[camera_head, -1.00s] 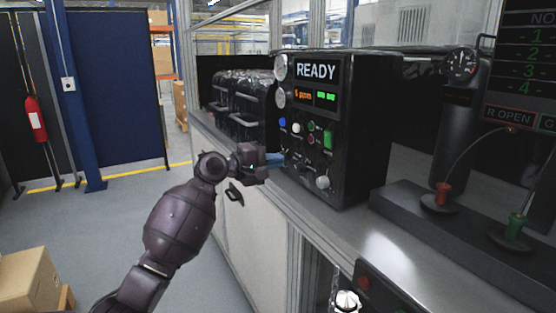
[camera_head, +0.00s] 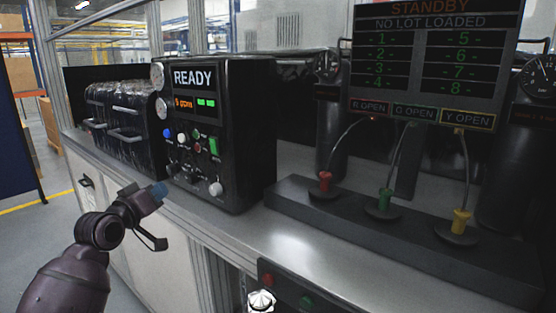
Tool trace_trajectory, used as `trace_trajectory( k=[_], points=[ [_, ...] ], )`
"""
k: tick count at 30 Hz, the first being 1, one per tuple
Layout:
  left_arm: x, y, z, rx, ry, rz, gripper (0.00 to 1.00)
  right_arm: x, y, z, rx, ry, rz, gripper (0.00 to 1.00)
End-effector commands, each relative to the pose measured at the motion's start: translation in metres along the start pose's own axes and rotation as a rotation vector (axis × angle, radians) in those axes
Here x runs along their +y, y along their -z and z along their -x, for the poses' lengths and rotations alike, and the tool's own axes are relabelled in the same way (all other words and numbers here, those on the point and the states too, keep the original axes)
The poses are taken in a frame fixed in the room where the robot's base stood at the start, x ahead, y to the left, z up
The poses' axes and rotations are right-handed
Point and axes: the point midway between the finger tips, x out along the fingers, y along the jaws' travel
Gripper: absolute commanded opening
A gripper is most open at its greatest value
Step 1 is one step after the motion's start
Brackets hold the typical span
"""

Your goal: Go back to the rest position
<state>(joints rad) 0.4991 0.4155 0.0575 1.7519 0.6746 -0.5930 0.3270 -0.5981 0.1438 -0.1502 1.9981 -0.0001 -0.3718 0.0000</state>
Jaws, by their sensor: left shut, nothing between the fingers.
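My left gripper (camera_head: 157,192) shows at the lower left, at the end of my dark purple arm. My right gripper is out of view.
Dark lidded cases (camera_head: 122,125) stand left of the box. To the right, a dark base (camera_head: 400,235) carries red (camera_head: 324,181), green (camera_head: 384,201) and yellow (camera_head: 461,221) connectors under a STANDBY screen (camera_head: 432,60). Floor lies at left.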

Motion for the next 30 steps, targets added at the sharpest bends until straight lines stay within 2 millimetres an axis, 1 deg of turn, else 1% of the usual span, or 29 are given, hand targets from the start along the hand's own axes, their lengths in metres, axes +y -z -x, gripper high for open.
trace_trajectory(
  k=[1,5,6,8,9,11,12,14,15,17,18,20,22,26,27,30],
  points=[
    [-0.008,-0.023,0.01,-0.002,0.029,-0.071,0.0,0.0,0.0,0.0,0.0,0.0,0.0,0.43],
    [-0.025,-0.076,0.039,-0.011,0.096,-0.26,0.0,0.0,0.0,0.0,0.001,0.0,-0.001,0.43],
    [-0.03,-0.093,0.049,-0.02,0.116,-0.312,0.0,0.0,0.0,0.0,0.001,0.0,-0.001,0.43],
    [-0.037,-0.117,0.066,-0.035,0.142,-0.383,0.0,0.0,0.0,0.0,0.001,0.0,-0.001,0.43],
    [-0.041,-0.134,0.078,-0.048,0.158,-0.423,0.0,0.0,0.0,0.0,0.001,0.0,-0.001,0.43],
    [-0.046,-0.157,0.096,-0.069,0.181,-0.48,0.0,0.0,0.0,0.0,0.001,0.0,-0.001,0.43],
    [-0.049,-0.173,0.109,-0.086,0.195,-0.512,0.0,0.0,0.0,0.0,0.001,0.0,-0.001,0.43],
    [-0.053,-0.196,0.129,-0.112,0.214,-0.552,0.0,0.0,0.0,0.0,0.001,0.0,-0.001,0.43],
    [-0.055,-0.21,0.142,-0.131,0.227,-0.575,0.0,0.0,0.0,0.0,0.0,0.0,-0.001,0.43],
    [-0.058,-0.232,0.163,-0.162,0.245,-0.599,0.0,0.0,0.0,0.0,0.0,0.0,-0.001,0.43],
    [-0.059,-0.246,0.177,-0.183,0.256,-0.611,0.0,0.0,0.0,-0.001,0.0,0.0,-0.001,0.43],
    [-0.061,-0.266,0.2,-0.219,0.275,-0.619,0.0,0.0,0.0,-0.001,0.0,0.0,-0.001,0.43],
    [-0.063,-0.29,0.226,-0.262,0.295,-0.618,0.0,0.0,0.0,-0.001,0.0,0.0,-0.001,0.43],
    [-0.064,-0.332,0.279,-0.355,0.337,-0.588,0.0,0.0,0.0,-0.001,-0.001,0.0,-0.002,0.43],
    [-0.064,-0.344,0.294,-0.384,0.349,-0.571,0.0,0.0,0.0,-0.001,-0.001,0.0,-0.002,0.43],
    [-0.064,-0.37,0.331,-0.448,0.378,-0.531,0.0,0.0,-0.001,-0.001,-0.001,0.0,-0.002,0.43]
  ],
)
